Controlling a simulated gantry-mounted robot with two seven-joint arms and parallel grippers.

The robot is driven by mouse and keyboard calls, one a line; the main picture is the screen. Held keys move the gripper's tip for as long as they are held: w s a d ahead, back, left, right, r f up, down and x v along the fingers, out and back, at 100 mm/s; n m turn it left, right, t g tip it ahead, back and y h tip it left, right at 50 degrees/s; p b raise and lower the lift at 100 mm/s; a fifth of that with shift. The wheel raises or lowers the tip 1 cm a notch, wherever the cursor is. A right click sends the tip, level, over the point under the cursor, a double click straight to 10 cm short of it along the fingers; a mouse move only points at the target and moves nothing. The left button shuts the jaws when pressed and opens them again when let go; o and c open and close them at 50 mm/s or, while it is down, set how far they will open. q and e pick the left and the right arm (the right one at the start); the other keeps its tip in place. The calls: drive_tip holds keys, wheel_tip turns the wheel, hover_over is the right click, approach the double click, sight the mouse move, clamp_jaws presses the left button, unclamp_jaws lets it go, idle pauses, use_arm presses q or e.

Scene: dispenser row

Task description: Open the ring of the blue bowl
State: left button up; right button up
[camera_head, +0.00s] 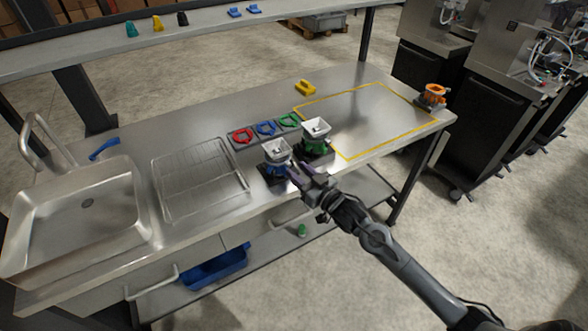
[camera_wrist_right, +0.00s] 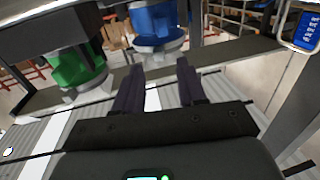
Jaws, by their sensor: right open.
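The blue bowl, a white hopper on a blue ring and base (camera_head: 277,173), stands at the front edge of the steel table. It shows at the top of the right wrist view (camera_wrist_right: 157,24), ahead of the fingers. My right gripper (camera_head: 299,171) is just right of it in the head view. In the right wrist view the two dark fingers (camera_wrist_right: 159,80) are apart with nothing between them. The gripper seems apart from the bowl, but the exact gap is hard to tell. My left gripper is not in view.
A similar green-based bowl (camera_head: 317,146) stands close to the right, also in the wrist view (camera_wrist_right: 78,68). Red (camera_head: 242,135), blue (camera_head: 266,128) and green (camera_head: 289,120) rings lie behind. A wire rack (camera_head: 198,180) and sink (camera_head: 75,215) are left; a yellow-outlined area right is clear.

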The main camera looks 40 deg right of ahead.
sight(288, 164)
drive_tip(key=shift+w, duration=1.35)
drive_tip(key=shift+c, duration=0.4)
clamp_jaws()
